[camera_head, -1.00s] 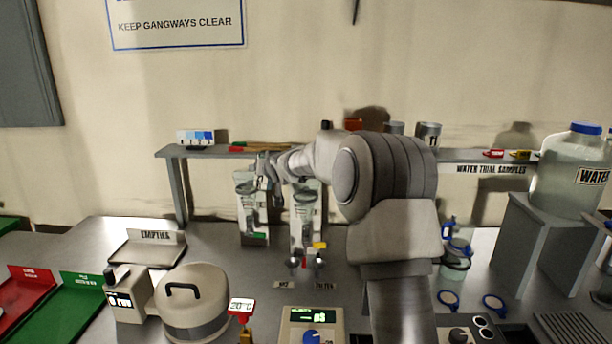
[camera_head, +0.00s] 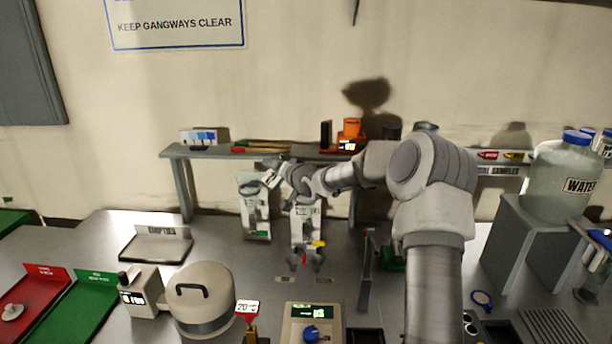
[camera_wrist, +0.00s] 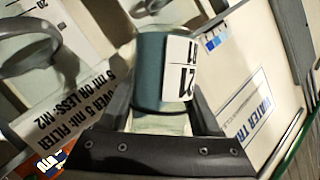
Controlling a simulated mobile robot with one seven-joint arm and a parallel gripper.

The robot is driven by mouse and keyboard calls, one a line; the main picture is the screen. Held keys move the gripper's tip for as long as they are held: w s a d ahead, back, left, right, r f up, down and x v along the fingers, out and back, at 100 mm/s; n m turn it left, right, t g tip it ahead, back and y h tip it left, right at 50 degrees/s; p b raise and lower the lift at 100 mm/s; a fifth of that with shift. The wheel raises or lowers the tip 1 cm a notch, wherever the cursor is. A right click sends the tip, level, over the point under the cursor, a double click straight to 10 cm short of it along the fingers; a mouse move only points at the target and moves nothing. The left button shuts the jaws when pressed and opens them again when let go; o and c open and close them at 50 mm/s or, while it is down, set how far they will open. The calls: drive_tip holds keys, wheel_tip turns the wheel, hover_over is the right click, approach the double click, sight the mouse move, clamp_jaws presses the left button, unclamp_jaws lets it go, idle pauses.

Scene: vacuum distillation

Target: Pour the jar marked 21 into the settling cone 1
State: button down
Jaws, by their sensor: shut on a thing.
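My gripper (camera_wrist: 163,118) is shut on the jar marked 21 (camera_wrist: 150,75), a blue-grey vessel with a white label, between its fingers in the wrist view. In the head view my gripper (camera_head: 282,176) is at the upper part of two white cone stands, close to the left one (camera_head: 256,222). The right stand (camera_head: 304,232) is just beside it. Each stand carries a clear cone, partly hidden by my gripper. I cannot read which is settling cone 1. The jar's tilt and any liquid flow are too small to tell.
A shelf (camera_head: 175,151) runs behind the stands. A round lidded vessel (camera_head: 200,305) and a display unit (camera_head: 311,325) stand in front. The empties tray (camera_head: 153,250) is to the left. A large water container (camera_head: 560,185) stands on the right.

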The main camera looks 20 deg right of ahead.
drive_tip(key=shift+r+m+t+y+p, duration=0.4)
drive_tip(key=shift+r+m+t+p, duration=0.2)
drive_tip(key=shift+r+m+p, duration=0.4)
idle(0.9)
drive_tip(key=shift+f+m, duration=0.45)
drive_tip(key=shift+m, duration=0.45)
idle(0.4)
drive_tip(key=shift+d+r+m+t+y+p, duration=0.1)
drive_tip(key=shift+r+m+t+y+p, duration=0.3)
drive_tip(key=shift+m+t+p, duration=0.35)
idle(1.3)
drive_tip(key=shift+s+d+r+m+b, duration=0.1)
drive_tip(key=shift+d+r+m+b, duration=0.35)
drive_tip(key=shift+d+m, duration=0.3)
idle(1.3)
drive_tip(key=shift+f+m+t+b, duration=0.2)
drive_tip(key=shift+m+t+b, duration=0.15)
drive_tip(key=shift+m, duration=0.15)
